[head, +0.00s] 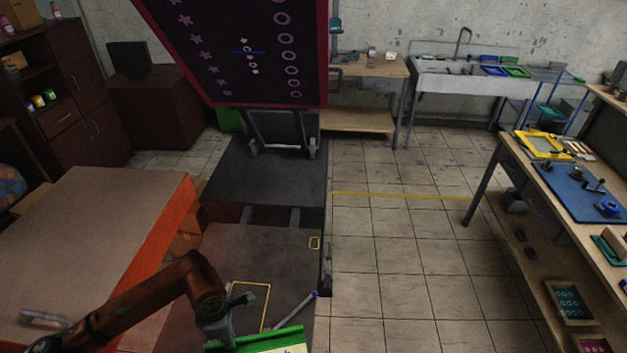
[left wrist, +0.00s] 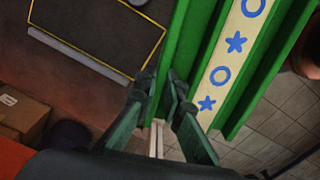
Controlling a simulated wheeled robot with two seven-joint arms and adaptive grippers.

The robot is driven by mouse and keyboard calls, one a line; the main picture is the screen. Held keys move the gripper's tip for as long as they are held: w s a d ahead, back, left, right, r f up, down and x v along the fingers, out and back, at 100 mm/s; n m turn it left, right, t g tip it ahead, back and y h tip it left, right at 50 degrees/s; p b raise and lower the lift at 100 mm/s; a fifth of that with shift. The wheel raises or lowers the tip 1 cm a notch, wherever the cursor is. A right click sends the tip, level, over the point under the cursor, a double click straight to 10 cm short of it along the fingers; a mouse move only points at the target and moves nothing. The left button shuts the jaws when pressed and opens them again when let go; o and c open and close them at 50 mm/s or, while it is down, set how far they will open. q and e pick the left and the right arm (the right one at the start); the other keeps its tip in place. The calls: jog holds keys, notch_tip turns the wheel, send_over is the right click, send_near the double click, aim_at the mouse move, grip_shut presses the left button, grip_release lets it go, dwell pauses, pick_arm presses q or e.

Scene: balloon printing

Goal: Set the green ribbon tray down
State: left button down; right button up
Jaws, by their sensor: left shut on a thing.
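The green ribbon tray (head: 290,338) is at the bottom edge of the head view, cut off by the frame. In the left wrist view, the tray (left wrist: 195,50) has green walls around a cream ribbon (left wrist: 227,60) printed with blue rings and stars. My left gripper (head: 232,326) is shut on the tray's near wall; its fingertips (left wrist: 163,88) pinch that wall. A yellow outlined rectangle (head: 268,292) marks the dark platform (head: 225,270) beside the tray. I cannot tell how high the tray is. My right gripper is not in view.
An orange-sided table (head: 110,215) stands at left, with cardboard boxes (head: 187,236) beside it. A tall dark board (head: 250,55) with pink shapes stands at the back. A wooden workbench (head: 560,230) is at right. The tiled floor (head: 400,240) between is clear.

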pick_arm(q)
jog(key=r+m, duration=0.1)
jog(key=m, duration=0.6)
jog(key=w+d+r+m+b, duration=0.1)
jog(key=m, duration=0.5)
jog(key=w+r+m+b, duration=0.1)
jog(key=r+m, duration=0.1)
jog(key=m, duration=0.5)
jog(key=shift+w+d+r+m, duration=0.1)
jog(key=shift+w+d+m, duration=0.2)
jog(key=shift+d, duration=0.1)
jog(key=shift+s, duration=0.15)
